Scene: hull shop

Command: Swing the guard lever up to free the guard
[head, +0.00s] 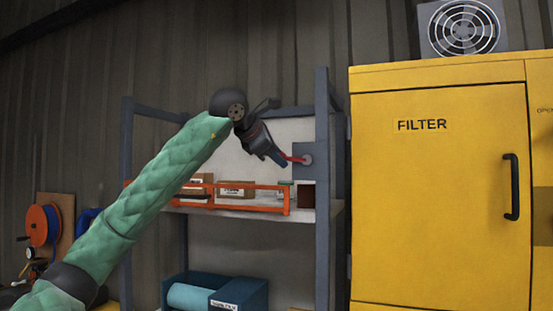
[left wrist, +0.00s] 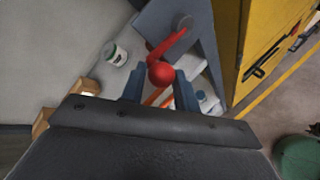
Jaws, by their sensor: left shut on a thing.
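The red guard lever (head: 293,159) runs from a round pivot on a grey plate (head: 301,171) at the shelf's right post. In the head view it lies nearly level, pointing left from the pivot. My left gripper (head: 280,158) is shut on its free end. In the left wrist view the lever's red ball knob (left wrist: 161,74) sits between the two fingers. The orange guard (head: 240,187) is a rail frame across the front of the upper shelf, just below my gripper. My right gripper is not in view.
Small cartons (head: 236,188) stand on the shelf behind the guard. A white tub (left wrist: 115,54) shows in the left wrist view. The yellow filter cabinet (head: 440,220) stands close to the right of the shelf. A blue bin (head: 240,291) is on the lower shelf.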

